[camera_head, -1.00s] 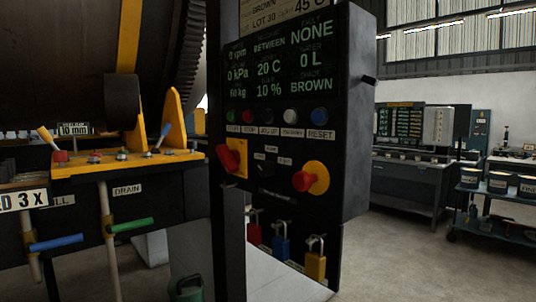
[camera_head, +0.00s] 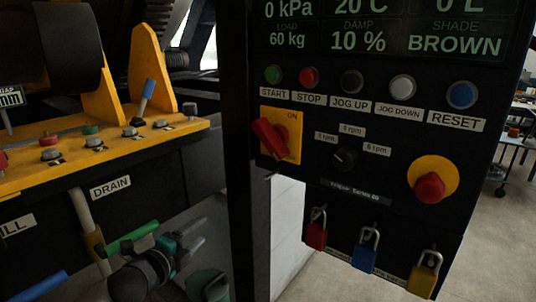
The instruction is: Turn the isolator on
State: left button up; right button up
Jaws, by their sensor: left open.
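The isolator is a red rotary handle (camera_head: 268,138) on a yellow square plate (camera_head: 289,116), on the left side of the black control panel. The handle sits tilted, slanting from upper left to lower right. A small ON mark shows on the plate at its lower right. My left gripper (camera_head: 196,236) shows at the bottom, left of the panel post and well below the isolator. It is open, apart from the handle, with nothing seen between its fingers. My right gripper is not in view.
A row of push buttons and a dark selector knob (camera_head: 344,158) are right of the isolator. A red emergency stop (camera_head: 430,187) and several padlocks hang lower. A dark post (camera_head: 240,150) stands beside the panel. A yellow ledge with levers (camera_head: 110,150) and a green drain handle (camera_head: 132,237) are at left.

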pick_arm(q)
jog(key=s+d+r+m+h+p, duration=0.1)
jog(key=d+r+m+h, duration=0.15)
jog(key=r, duration=0.45)
jog(key=s+d+r+m+h+p, duration=0.1)
jog(key=r+m, duration=0.3)
jog(key=r, duration=0.3)
jog(key=m+h+p, duration=0.1)
jog(key=m+h, duration=0.1)
jog(key=m, duration=0.3)
send_near(263, 138)
jog(key=p+x, duration=0.1)
jog(key=x, duration=1)
jog(key=shift+w+d, duration=0.1)
jog(key=shift+d, duration=0.05)
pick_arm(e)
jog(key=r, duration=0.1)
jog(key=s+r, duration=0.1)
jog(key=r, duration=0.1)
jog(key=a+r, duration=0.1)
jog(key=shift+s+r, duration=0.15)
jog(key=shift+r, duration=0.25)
pick_arm(q)
grip_shut()
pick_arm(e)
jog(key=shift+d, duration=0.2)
